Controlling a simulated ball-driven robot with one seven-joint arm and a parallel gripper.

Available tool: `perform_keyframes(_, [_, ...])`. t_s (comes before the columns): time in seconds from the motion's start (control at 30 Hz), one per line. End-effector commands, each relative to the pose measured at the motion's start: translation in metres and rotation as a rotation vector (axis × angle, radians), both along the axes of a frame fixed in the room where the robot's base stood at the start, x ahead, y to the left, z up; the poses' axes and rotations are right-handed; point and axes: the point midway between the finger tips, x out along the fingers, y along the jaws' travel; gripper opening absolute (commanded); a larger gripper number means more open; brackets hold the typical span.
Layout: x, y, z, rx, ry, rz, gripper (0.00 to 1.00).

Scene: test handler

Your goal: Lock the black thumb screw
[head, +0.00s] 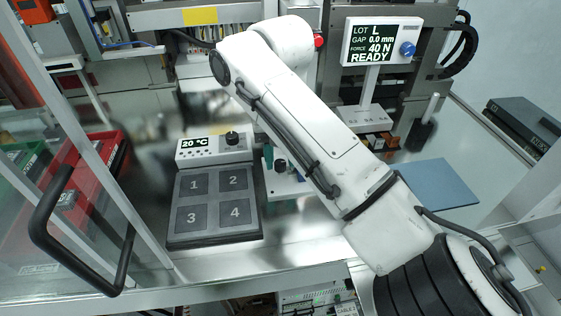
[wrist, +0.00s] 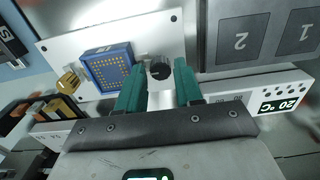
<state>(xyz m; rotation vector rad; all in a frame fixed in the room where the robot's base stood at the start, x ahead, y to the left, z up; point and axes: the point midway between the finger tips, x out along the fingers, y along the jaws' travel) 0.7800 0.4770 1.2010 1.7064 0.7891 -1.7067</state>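The black thumb screw (wrist: 160,69) is a round dark knob on a white plate (wrist: 108,44). In the wrist view it sits between the two green fingertips of my gripper (wrist: 160,75). The fingers stand apart, one on each side of it, with very little space; firm contact is not visible. In the head view the screw (head: 280,165) shows at the left edge of my arm, which hides most of the plate and gripper. A blue square socket (wrist: 109,69) with gold dots is on the plate, left of the screw in the wrist view.
A 20 °C controller (head: 213,148) with its own black knob stands close by, behind a dark pad numbered 1 to 4 (head: 249,184). A display (head: 381,42) reads gap 0.0 mm, force 40 N, READY. Red bins (head: 105,150) and a clear door with a black handle (head: 47,225) are left.

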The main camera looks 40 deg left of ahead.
Motion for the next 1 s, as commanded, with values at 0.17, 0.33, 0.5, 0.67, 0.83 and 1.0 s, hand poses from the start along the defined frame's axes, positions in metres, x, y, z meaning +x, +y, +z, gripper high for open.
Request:
perform_keyframes(0.17, [0.0, 0.0, 0.013, 0.001, -0.001, 0.001, 0.35])
perform_keyframes(0.33, [0.0, 0.001, 0.026, 0.001, -0.001, 0.002, 0.35])
perform_keyframes(0.5, [0.0, 0.001, 0.038, 0.001, 0.0, 0.001, 0.35])
perform_keyframes(0.67, [0.0, 0.0, 0.045, -0.001, 0.001, 0.001, 0.35])
perform_keyframes(0.83, [0.0, 0.0, 0.046, -0.001, 0.001, 0.001, 0.35])
perform_keyframes(1.0, [0.0, 0.0, 0.045, -0.001, 0.001, 0.001, 0.35])
